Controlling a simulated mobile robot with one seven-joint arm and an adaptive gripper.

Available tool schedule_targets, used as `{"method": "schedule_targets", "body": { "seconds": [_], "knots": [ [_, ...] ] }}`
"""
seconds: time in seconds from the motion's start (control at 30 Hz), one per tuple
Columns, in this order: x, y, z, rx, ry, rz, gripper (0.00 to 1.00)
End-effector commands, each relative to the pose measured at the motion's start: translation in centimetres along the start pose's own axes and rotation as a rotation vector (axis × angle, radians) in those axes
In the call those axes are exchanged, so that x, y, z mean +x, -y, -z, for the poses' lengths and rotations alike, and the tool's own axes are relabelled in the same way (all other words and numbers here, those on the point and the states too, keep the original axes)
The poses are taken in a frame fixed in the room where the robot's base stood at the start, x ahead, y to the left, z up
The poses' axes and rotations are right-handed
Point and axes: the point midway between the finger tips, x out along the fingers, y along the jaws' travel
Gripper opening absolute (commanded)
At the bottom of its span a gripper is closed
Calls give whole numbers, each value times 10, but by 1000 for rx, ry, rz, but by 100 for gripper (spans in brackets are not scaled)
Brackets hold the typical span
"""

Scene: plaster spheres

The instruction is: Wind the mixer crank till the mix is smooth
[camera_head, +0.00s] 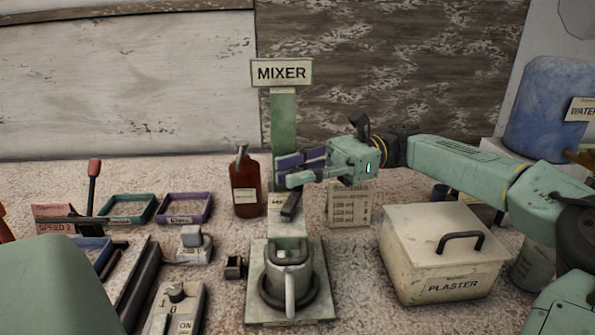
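The mixer is a green upright post (284,120) with a white MIXER sign (281,73) on top. A pale jug (290,287) with a handle stands on the mixer's base plate (257,307), inside a dark ring. The mix inside the jug cannot be made out. A dark bar (292,206), perhaps the crank arm, slants out from the post above the jug. My gripper (285,170) reaches in from the right, in front of the post, just above this bar. Purple pieces show beside its fingers. Whether it grips a crank knob is not visible.
A white PLASTER box (441,270) stands right of the mixer, with a blue water container (549,108) behind. A brown bottle (246,187) stands close left of the post. Trays (184,208), a switch box (176,308) and a red-tipped lever (93,182) fill the left side.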

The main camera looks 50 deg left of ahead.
Motion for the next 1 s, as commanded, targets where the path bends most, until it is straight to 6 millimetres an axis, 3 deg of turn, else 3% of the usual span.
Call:
{"method": "schedule_targets", "body": {
  "seconds": [0.23,0.73,1.0],
  "knots": [
    [0,1,0,-2,1,3,38],
    [-2,1,-3,-5,2,27,38],
    [-10,-9,-5,-1,0,210,38]
  ]
}}
